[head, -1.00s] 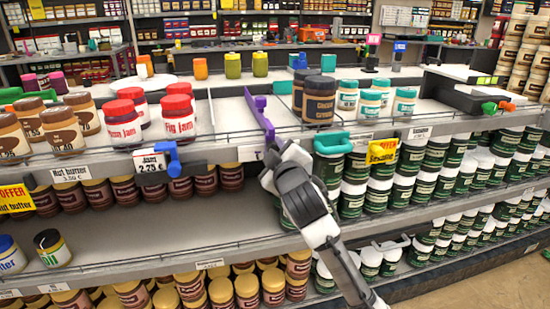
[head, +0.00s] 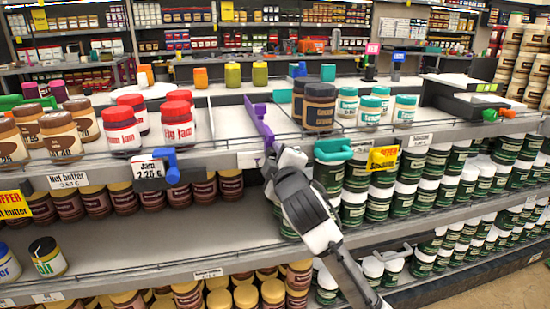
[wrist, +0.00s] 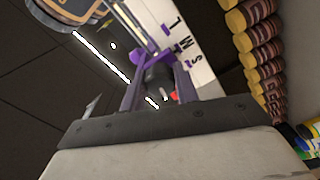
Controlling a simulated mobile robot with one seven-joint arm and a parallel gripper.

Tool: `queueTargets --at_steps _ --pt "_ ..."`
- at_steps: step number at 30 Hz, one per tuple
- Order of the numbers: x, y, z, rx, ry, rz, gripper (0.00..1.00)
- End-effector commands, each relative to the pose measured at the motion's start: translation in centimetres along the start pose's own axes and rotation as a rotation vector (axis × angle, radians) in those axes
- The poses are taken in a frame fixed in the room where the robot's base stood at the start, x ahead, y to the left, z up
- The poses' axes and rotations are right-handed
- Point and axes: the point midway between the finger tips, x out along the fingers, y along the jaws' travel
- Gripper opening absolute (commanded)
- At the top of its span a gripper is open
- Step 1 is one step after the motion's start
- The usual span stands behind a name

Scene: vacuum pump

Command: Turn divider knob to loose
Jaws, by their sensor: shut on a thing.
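The purple divider (head: 259,122) stands on the upper shelf, running back from the shelf's front edge. My gripper (head: 271,150) is at its front end, at the shelf edge. In the wrist view my two purplish fingers (wrist: 160,85) are shut on a dark, rounded knob (wrist: 158,76), one finger on each side. A pale strip (wrist: 192,45) with dark letters lies just beyond the knob, with purple parts beside it. The letters are tilted, and I cannot tell which one the knob points to. In the head view my gripper and wrist hide the knob.
Red-lidded jam jars (head: 178,122) stand left of the divider, and a dark jar (head: 319,107) stands right. A teal clip (head: 333,150) and a blue clip (head: 172,165) stick out from the shelf front. The lower shelf (head: 150,240) has bare room left of my arm.

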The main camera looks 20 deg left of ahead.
Motion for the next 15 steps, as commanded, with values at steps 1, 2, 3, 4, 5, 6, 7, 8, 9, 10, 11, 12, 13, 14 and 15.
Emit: queueTargets --at_steps 1,2,3,4,5,6,7,8,9,10,11,12,13,14,15 --pt "-0.01 -0.07 0.00 0.001 0.000 -0.002 0.07" --pt "-0.01 -0.07 0.00 0.001 0.000 -0.001 0.32" --pt "-0.01 -0.06 0.00 0.001 0.000 -0.001 0.37" --pt "-0.01 -0.06 0.00 0.001 0.000 -0.001 0.41" --pt "-0.01 -0.06 0.00 0.001 0.000 -0.001 0.45" --pt "-0.01 -0.05 0.00 0.001 0.000 -0.001 0.50" --pt "0.00 -0.05 0.00 0.001 0.000 -0.001 0.52" --pt "0.00 -0.04 0.00 0.001 0.000 -0.001 0.52" --pt "-0.01 -0.03 0.00 0.001 0.000 -0.001 0.52" --pt "0.00 -0.03 0.00 0.001 0.000 -0.001 0.52" --pt "0.00 -0.03 0.00 0.001 0.000 -0.001 0.52" --pt "0.00 -0.02 0.00 0.001 0.000 0.000 0.52" --pt "0.00 -0.02 0.01 0.001 0.000 0.000 0.52" --pt "-0.01 -0.02 0.00 0.001 0.000 0.000 0.52" --pt "-0.07 -0.02 0.01 0.001 0.000 0.000 0.52"
